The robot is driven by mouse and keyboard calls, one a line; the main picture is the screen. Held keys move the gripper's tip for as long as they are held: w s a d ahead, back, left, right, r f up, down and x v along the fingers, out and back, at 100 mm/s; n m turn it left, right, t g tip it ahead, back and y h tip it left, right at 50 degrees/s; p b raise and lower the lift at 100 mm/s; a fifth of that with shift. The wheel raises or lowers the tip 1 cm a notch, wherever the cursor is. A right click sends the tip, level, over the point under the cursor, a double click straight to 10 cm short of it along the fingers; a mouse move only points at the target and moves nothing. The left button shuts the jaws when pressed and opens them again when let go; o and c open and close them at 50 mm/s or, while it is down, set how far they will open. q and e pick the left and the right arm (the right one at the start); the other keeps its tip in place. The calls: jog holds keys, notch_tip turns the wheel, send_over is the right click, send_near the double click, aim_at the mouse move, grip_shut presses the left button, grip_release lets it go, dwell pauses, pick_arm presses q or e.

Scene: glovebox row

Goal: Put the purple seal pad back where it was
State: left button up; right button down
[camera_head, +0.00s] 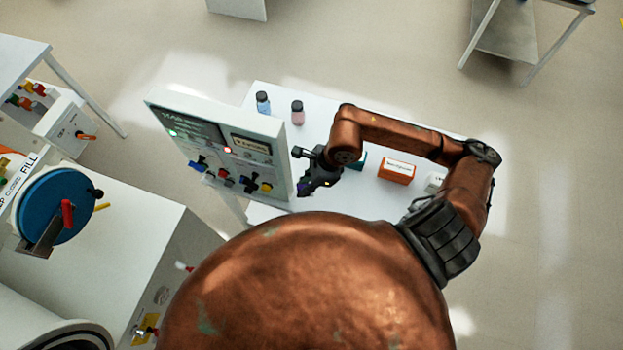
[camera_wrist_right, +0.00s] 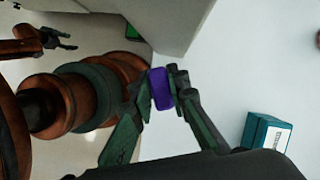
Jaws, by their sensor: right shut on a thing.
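The purple seal pad (camera_wrist_right: 160,89) is a small rounded block. In the right wrist view it sits between the fingertips of my right gripper (camera_wrist_right: 162,88), which is shut on it. In the head view my right gripper (camera_head: 308,172) is over the white table (camera_head: 335,110), close to the right edge of the upright panel (camera_head: 225,145). The pad is hard to make out there. My left gripper (camera_wrist_right: 64,40) shows small at the upper left of the right wrist view, empty, with its fingers apart. It is not in the head view.
An orange box (camera_head: 397,171) and a teal box (camera_wrist_right: 266,134) are right of my gripper. The panel carries several coloured knobs. White table surface is free around the boxes.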

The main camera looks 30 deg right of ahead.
jog(key=w+d+f, duration=0.1)
jog(key=f, duration=0.1)
jog(key=w+d+f, duration=0.3)
jog(key=d+f, duration=0.1)
jog(key=shift+w+d+f+p, duration=0.1)
jog(key=shift+w+f+p, duration=0.25)
jog(key=shift+p, duration=0.05)
notch_tip(320, 180, down, 3)
jog(key=shift+p, duration=0.45)
jog(key=shift+f, duration=0.3)
jog(key=c, duration=1.8)
grip_release()
jog(key=shift+c, duration=0.2)
jog(key=shift+r, duration=0.15)
jog(key=b+v, duration=0.1)
jog(key=v, duration=1.1)
jog(key=shift+b, duration=0.3)
